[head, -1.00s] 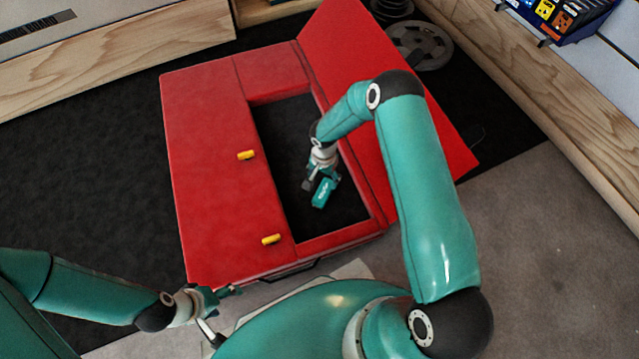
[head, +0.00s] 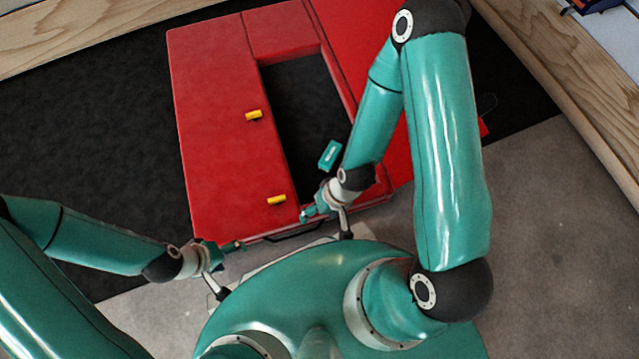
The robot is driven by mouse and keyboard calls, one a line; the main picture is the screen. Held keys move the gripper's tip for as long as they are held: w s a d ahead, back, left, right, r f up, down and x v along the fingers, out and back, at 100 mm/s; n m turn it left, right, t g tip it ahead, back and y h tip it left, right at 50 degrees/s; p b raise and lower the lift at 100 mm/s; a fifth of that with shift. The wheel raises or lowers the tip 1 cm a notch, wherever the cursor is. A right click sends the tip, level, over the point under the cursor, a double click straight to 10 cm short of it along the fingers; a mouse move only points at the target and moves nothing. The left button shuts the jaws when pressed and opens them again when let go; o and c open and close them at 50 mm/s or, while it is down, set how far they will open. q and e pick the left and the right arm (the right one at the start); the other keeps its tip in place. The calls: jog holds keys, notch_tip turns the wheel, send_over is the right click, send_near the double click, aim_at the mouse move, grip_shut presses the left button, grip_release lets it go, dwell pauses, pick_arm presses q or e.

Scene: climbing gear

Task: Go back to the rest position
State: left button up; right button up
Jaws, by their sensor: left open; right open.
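My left gripper (head: 228,264) is open and empty, low at the left, just in front of the red case's near edge. My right gripper (head: 323,221) is open and empty, over the near right part of the case's front rim. My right arm reaches down to it from the right and hides part of the case's right side.
Wooden boards (head: 560,90) border the right.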

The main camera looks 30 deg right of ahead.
notch_tip(320, 180, up, 37)
jog(key=p, duration=3.7)
jog(key=shift+f, duration=0.1)
